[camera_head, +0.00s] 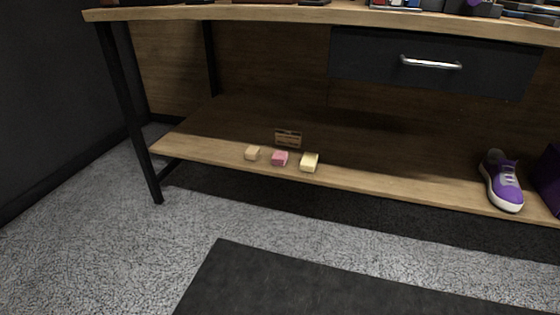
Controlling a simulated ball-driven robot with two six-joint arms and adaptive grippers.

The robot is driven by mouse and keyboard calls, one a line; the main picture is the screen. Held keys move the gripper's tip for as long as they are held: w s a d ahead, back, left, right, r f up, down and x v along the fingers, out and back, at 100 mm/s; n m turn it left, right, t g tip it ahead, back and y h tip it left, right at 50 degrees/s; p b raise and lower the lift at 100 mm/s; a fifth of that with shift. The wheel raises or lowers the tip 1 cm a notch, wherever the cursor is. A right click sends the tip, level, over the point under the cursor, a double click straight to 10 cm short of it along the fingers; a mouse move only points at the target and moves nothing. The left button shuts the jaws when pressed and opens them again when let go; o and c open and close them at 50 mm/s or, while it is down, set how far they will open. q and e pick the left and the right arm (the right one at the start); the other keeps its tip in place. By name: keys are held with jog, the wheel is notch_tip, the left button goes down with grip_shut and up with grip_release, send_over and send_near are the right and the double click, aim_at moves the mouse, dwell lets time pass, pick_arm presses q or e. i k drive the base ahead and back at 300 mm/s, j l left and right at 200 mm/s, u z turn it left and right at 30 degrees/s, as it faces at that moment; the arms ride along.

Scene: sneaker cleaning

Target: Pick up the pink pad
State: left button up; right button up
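The pink pad (280,158) is a small pink block on the low wooden shelf of the workbench. It lies near the shelf's front edge, between a tan pad (252,153) on its left and a pale yellow pad (309,162) on its right. Small gaps separate the three. Neither of my grippers shows in the head view.
A small brown sign or box (288,138) stands behind the pads. A purple sneaker (503,181) sits at the shelf's right. The workbench top (300,14) and a drawer (434,62) overhang the shelf. A black leg (130,110) is at left. A dark mat (340,287) lies on the clear floor in front.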

aim_at(279, 159)
jog(key=i+j+z, duration=0.1)
jog(key=z, duration=0.3)
jog(key=i+j+z, duration=0.1)
jog(key=z, duration=0.3)
jog(key=i+j+z, duration=0.15)
jog(key=z, duration=0.25)
jog(key=i+j+z, duration=0.1)
jog(key=j, duration=0.3)
jog(key=i+j+z, duration=0.1)
jog(key=j, duration=0.3)
jog(key=i+j, duration=0.15)
jog(key=j, duration=0.25)
jog(key=i+j+z, duration=0.15)
jog(key=j, duration=0.25)
